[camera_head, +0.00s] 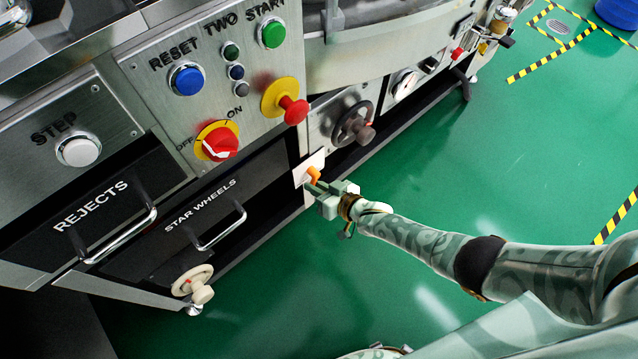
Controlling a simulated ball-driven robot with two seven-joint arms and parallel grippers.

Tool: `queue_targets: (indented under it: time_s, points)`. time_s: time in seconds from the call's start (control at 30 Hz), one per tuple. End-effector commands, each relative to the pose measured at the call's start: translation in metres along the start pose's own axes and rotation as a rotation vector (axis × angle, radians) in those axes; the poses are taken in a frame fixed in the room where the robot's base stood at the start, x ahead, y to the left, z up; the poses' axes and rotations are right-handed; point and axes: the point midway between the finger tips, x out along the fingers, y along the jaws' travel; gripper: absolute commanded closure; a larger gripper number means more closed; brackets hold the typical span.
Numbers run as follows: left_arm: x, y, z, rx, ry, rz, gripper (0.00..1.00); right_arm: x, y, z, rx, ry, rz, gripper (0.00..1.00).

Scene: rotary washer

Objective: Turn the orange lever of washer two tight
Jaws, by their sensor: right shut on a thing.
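The washer's metal control panel (150,85) is at the upper left and carries the word TWO. The orange lever (313,174) sits on a small white plate (301,171) at the panel's lower right corner. My right gripper (317,184) comes in from the right and is shut on the orange lever. Its fingers cover part of the lever, so its exact angle is hard to tell.
Above the lever are a red knob on yellow (293,109) and a dark handwheel (354,127). A STAR WHEELS drawer (190,225), a REJECTS drawer (95,210) and a cream handwheel (195,283) are to the left. The green floor (480,150) is open at right.

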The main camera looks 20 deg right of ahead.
Motion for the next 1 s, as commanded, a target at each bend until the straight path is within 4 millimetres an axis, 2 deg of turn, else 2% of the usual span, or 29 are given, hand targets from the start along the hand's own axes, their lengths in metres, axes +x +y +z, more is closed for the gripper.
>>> queue_targets:
  time_s: [0.5, 1.0]
  points:
    - [-0.004, 0.002, -0.022, -0.031, 0.077, 0.006, 0.36, -0.001, -0.011, -0.001, 0.348, -0.001, -0.142, 1.00]
    - [-0.008, 0.004, -0.025, -0.044, 0.097, 0.010, 0.36, -0.002, -0.014, -0.004, 0.439, 0.001, -0.178, 1.00]
